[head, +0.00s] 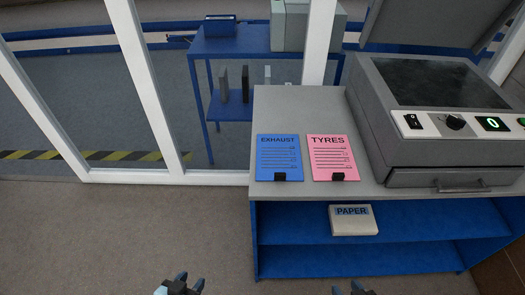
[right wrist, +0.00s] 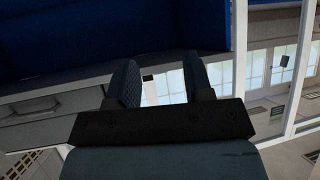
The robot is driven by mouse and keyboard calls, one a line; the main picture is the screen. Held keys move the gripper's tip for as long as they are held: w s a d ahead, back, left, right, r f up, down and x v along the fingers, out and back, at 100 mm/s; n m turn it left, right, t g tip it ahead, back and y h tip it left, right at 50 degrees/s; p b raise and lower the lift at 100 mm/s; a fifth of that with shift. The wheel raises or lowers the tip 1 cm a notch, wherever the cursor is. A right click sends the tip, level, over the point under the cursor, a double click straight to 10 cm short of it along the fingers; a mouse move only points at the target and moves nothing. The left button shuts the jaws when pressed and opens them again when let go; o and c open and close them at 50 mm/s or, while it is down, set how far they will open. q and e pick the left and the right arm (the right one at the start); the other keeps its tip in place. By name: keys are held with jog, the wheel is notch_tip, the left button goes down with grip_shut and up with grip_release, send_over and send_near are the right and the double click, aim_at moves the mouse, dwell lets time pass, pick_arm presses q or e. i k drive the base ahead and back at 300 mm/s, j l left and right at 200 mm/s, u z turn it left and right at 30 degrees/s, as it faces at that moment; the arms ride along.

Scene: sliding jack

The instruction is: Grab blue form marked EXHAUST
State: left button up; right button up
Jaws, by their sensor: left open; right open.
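The blue form marked EXHAUST (head: 279,160) lies flat on the grey counter top, near its left front, with a small black clip at its lower edge. A pink form marked TYRES (head: 332,160) lies just right of it, also with a black clip. My left gripper (head: 180,284) is at the bottom edge of the head view, open and empty, well below and left of the blue form. My right gripper (head: 352,289) is at the bottom edge, below the counter. In the right wrist view its two fingers (right wrist: 162,82) are apart with nothing between them.
The grey counter (head: 300,105) stands on blue shelves (head: 300,229); a PAPER pack (head: 353,219) lies on the upper shelf. A grey copier (head: 432,103) with raised lid fills the right side. White window frames (head: 148,95) stand at left. Floor in front is clear.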

aim_at(278, 159)
jog(key=i+j, duration=0.1)
jog(key=j, duration=0.3)
jog(key=i+j, duration=0.1)
jog(key=j, duration=0.25)
jog(key=i+j, duration=0.15)
jog(key=j, duration=0.25)
jog(key=i+j, duration=0.1)
jog(key=j, duration=0.3)
jog(key=l+z, duration=0.05)
